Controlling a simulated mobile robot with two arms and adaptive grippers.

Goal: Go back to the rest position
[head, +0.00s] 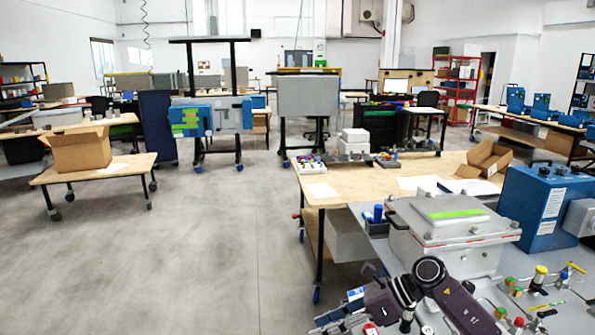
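A dark arm of mine (456,306) shows at the bottom right, bent over the near edge of the grey workbench. It seems to be my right arm. Its far end points down and left, and I cannot make out the fingers or anything held there. My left arm and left gripper are not in view. A grey analyser box (452,232) with a green strip on its lid stands on the bench just behind the arm. The lid looks shut.
A blue box unit (545,205) stands right of the grey box. Valves and fittings (540,275) sit at the bench's right. A wooden table (385,184) behind holds an open carton (487,160). Another carton (80,150) is on a cart at left. The grey floor (210,235) at left is clear.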

